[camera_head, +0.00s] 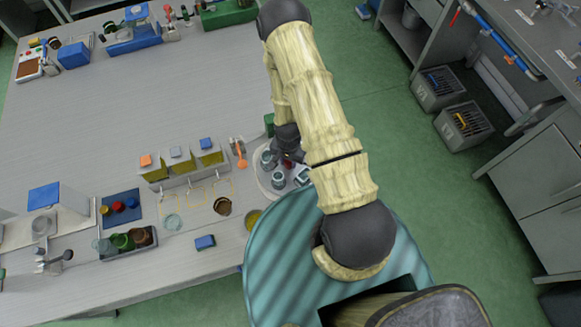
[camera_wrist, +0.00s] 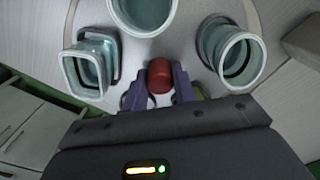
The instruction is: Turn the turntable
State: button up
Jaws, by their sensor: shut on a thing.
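The turntable (camera_head: 262,181) is a pale round plate on the table's right edge, partly hidden behind my arm. Its pale surface also shows in the wrist view (camera_wrist: 188,18). Several glass vessels stand on it; in the wrist view there is a square one (camera_wrist: 88,68) at left, a round one (camera_wrist: 143,10) at top middle and another round one (camera_wrist: 236,58) at right. My gripper (camera_wrist: 160,88) is shut on a red knob (camera_wrist: 160,74) between the vessels. In the head view my gripper (camera_head: 290,158) is over the turntable, with a bit of red beside it.
Left of the turntable stand a rack with several dispensers (camera_head: 182,172), an orange spoon (camera_head: 240,153) and a yellow-filled bowl (camera_head: 253,218). A tray of jars (camera_head: 127,243) lies farther left. The table's middle (camera_head: 150,105) is bare. Grey crates (camera_head: 438,87) stand on the floor at right.

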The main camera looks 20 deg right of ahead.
jog(key=m, duration=0.4)
jog(key=shift+m+b, duration=0.3)
jog(key=shift+m, duration=0.1)
jog(key=m, duration=0.5)
jog(key=m+b, duration=0.1)
jog(key=m, duration=0.4)
jog(key=shift+f, duration=0.1)
jog(key=m+b, duration=0.1)
jog(key=m, duration=0.4)
jog(key=o, duration=0.6)
